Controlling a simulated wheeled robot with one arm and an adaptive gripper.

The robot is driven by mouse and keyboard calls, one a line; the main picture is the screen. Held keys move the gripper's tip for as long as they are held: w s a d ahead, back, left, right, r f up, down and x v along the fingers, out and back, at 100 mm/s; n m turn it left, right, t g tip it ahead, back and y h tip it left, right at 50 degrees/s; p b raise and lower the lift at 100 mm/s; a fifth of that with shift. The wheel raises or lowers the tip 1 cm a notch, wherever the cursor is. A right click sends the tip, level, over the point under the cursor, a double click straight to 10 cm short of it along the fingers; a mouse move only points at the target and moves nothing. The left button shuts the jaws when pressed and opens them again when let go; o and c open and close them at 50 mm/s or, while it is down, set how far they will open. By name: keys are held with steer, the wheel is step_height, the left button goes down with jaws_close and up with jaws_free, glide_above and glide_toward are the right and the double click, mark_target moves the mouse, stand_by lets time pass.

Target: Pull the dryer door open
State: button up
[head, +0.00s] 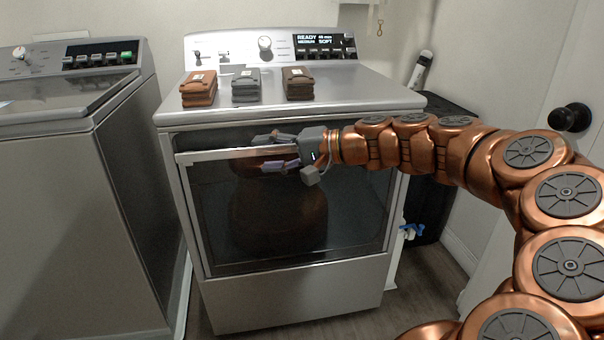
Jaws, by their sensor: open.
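The dryer (295,304) stands in the middle of the head view, a silver machine with a large dark glass door (345,215) in its front. A pale bar handle (215,155) runs across the upper part of the door. The door looks shut, though a small gap would be hard to see. My gripper (262,153) reaches in from the right at handle height. It is open, with one finger above the bar and the other below it. Whether the fingers touch the bar cannot be told. The handle's right part is hidden behind my gripper.
A washer (60,200) stands close on the left. Three stacks of folded cloths, brown (199,87), grey (245,84) and dark brown (297,82), lie on the dryer top. A dark bin (440,195) is at the right, near a white room door with a black knob (569,117). Floor shows in front.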

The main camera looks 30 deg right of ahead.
steer(key=d+f+m+t+h+b, duration=0.2)
steer(key=d+f+m+t+b, duration=0.1)
steer(key=d, duration=0.5)
steer(key=d+f+m+t+h+b, duration=0.1)
steer(key=d+f+m+t+b, duration=0.15)
steer(key=d, duration=0.55)
steer(key=shift+n+g, duration=0.25)
steer(key=shift+r+b+x, duration=0.15)
steer(key=shift+b+x, duration=0.4)
steer(key=shift+x, duration=1.45)
steer(key=shift+r+b+x, duration=0.1)
steer(key=shift+b+x, duration=0.4)
steer(key=shift+x, duration=1.5)
jaws_close()
